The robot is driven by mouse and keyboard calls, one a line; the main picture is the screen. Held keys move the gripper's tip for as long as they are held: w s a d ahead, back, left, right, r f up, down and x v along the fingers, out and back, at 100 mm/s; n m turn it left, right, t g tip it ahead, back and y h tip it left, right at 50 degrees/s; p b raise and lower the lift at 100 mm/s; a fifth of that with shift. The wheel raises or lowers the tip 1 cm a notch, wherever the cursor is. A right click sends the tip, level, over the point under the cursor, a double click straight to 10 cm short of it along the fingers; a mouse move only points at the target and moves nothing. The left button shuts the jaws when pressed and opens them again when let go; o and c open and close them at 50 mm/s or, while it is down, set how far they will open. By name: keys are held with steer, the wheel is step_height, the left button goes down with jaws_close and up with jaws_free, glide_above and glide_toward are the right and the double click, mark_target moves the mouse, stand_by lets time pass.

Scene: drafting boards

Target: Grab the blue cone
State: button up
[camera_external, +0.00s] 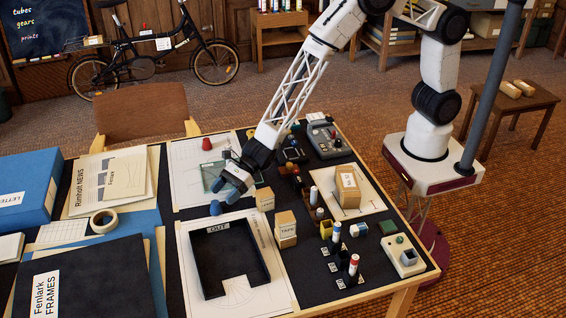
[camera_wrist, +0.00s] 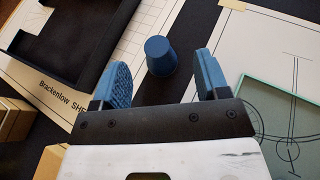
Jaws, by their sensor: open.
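The blue cone (camera_wrist: 161,56) shows in the wrist view just ahead of my gripper (camera_wrist: 163,70), between the lines of its two blue fingers. It stands on the dark table top, with a gap on each side to the fingers. In the external view my gripper (camera_external: 232,188) hangs low over the table, tilted down. The small blue cone (camera_external: 215,208) shows there just below and left of the fingertips. My gripper is open, with nothing between its fingers.
A black tray marked OUT (camera_external: 258,243) stands close in front of the cone. Small cardboard boxes (camera_external: 285,241) are to the right. A red cone (camera_external: 206,143) stands farther back. A green-edged clear plate (camera_wrist: 262,118) lies beside the right finger in the wrist view.

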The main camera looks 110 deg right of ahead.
mark_target(216, 202)
steer(key=shift+x, duration=2.35)
steer(key=shift+a, duration=0.15)
steer(key=c, duration=1)
steer(key=shift+r, duration=0.2)
steer(key=shift+r, duration=4.85)
